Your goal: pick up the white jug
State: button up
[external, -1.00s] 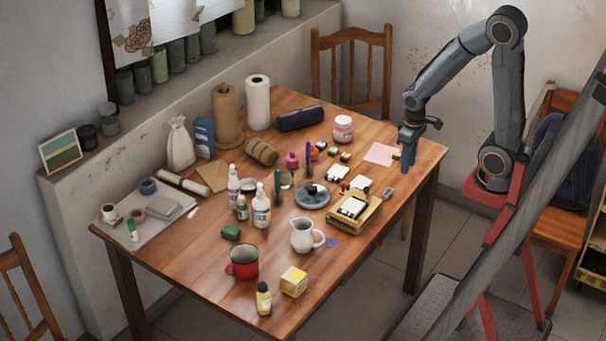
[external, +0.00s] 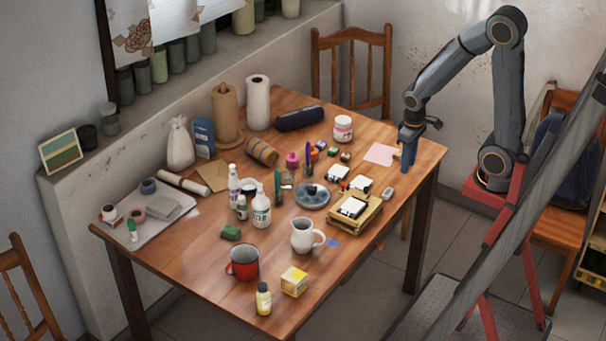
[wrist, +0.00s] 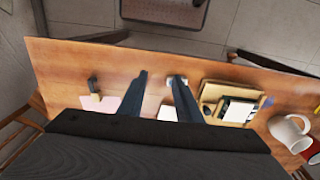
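The white jug (external: 304,236) stands upright on the wooden table near its front edge, with its handle towards the right. My gripper (external: 405,168) is over the table's right end, pointing down, well away from the jug. In the wrist view my gripper (wrist: 158,78) shows two fingers spread apart with nothing held between them.
A red mug (external: 243,262), a yellow box (external: 294,281) and a blue-grey round dish (external: 312,195) are around the jug. A pink sheet (external: 380,154) lies near my gripper.

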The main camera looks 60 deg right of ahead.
jog(key=c, duration=0.3)
jog(key=shift+c, duration=0.2)
